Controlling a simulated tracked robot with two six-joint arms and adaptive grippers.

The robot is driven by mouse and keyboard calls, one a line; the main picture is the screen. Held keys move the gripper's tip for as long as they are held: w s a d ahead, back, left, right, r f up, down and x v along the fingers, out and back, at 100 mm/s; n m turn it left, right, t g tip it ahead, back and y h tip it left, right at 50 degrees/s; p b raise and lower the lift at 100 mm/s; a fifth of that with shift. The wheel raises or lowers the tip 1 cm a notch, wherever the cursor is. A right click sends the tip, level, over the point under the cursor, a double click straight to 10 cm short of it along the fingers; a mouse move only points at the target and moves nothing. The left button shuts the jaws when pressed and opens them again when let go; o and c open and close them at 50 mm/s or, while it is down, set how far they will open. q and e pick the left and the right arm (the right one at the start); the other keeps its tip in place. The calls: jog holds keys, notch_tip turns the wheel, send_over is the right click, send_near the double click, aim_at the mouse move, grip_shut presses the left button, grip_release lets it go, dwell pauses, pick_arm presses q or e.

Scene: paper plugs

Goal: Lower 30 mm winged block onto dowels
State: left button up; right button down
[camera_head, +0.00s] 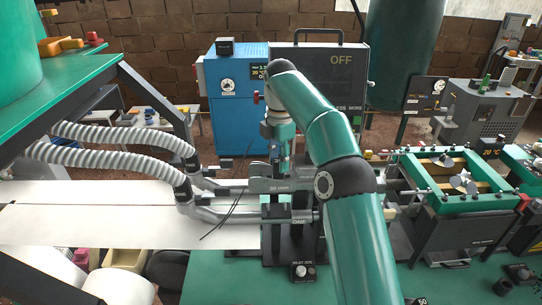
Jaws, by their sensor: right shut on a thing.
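My right arm comes in from the bottom and bends over at the top centre. Its gripper (276,170) points down and is shut on the grey winged block (262,187), which carries a "30 mm" label. The block is over a dark stand (277,246) with grey pipe stubs on its left. A lower grey bar with lettering (300,221) sits below the block. I cannot make out the dowels, nor whether the block touches anything below. My forearm hides the area right of the block. My left gripper is not in view.
Two ribbed grey hoses (125,134) run in from the left to the stand. A white sheet (90,215) lies at left. A green-framed tray (458,180) stands at right. A blue cabinet (237,98) and a dark box marked OFF (325,60) stand behind.

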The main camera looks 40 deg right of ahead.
aim_at(277, 176)
jog(key=shift+w+a, duration=0.15)
jog(key=shift+a, duration=0.1)
jog(key=shift+f+m, duration=0.2)
jog(key=shift+m, duration=0.1)
jog(key=shift+f+b, duration=2.1)
jog(key=shift+f, duration=0.55)
jog(key=shift+p, duration=0.95)
jog(key=shift+f+b, duration=1.15)
jog(key=shift+f, duration=0.9)
jog(key=c, duration=0.6)
grip_release()
